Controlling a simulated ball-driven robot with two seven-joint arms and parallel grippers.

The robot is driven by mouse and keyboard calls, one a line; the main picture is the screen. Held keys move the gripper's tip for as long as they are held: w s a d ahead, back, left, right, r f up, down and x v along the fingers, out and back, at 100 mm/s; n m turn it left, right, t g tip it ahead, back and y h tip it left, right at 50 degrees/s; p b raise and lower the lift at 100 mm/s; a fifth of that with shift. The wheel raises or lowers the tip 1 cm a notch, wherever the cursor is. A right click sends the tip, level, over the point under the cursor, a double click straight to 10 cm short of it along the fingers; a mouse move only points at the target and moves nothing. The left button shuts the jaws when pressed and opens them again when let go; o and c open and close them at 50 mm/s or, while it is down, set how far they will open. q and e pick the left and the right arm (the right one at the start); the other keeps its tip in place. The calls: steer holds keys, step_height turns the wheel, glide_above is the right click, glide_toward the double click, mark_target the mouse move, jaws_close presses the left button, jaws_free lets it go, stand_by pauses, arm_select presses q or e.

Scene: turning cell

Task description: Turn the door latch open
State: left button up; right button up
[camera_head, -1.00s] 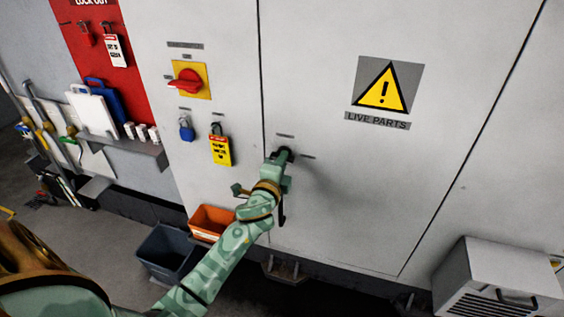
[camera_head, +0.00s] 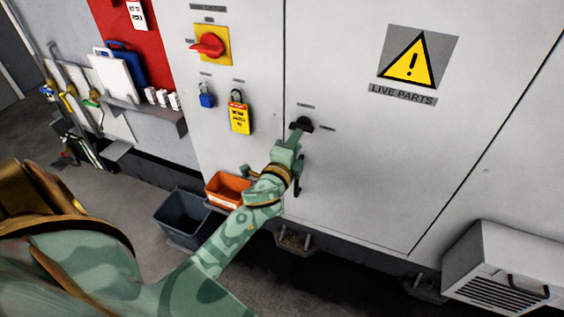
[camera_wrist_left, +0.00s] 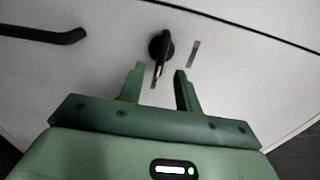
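The door latch is a small black turn knob (camera_head: 302,124) on the grey cabinet door (camera_head: 370,170), close to the door's left seam. It also shows in the left wrist view as a round black latch (camera_wrist_left: 160,44) with a narrow grip pointing down. My left gripper (camera_head: 295,137) is just below the latch in the head view. In the left wrist view my left gripper (camera_wrist_left: 159,71) is open. Its fingers stand to either side of the grip's lower end, with visible gaps on both sides. My right gripper is not in view.
A black bar handle (camera_wrist_left: 45,34) is on the door, to the left in the wrist view. An orange bin (camera_head: 227,188) and grey bin (camera_head: 183,218) stand below.

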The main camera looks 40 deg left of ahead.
arm_select(q)
steer(key=b+v, duration=0.1)
steer(key=v, duration=1)
steer(key=shift+s+b, duration=0.25)
steer(key=shift+b, duration=0.15)
steer(key=shift+d, duration=0.15)
steer(key=s+d+f+n+g+h+b, duration=0.1)
steer(key=s+f+n+g, duration=0.15)
steer(key=f, duration=0.95)
steer(key=s+d+f+n+g+h+b, duration=0.1)
steer(key=s+d+f+n+g+b, duration=0.15)
steer(key=f, duration=0.85)
steer(key=s+d+f+n+g+h, duration=0.1)
steer(key=s+f+n+g, duration=0.15)
steer(key=f, duration=0.95)
steer(key=s+f+n+g+h+b, duration=0.1)
steer(key=s+f+n+g+b, duration=0.3)
steer(key=s+f, duration=2.5)
steer(key=f+g+b, duration=0.2)
steer(key=g+b, duration=0.3)
steer(key=b, duration=0.3)
steer(key=shift+s+a, duration=0.35)
steer(key=shift+a, duration=0.05)
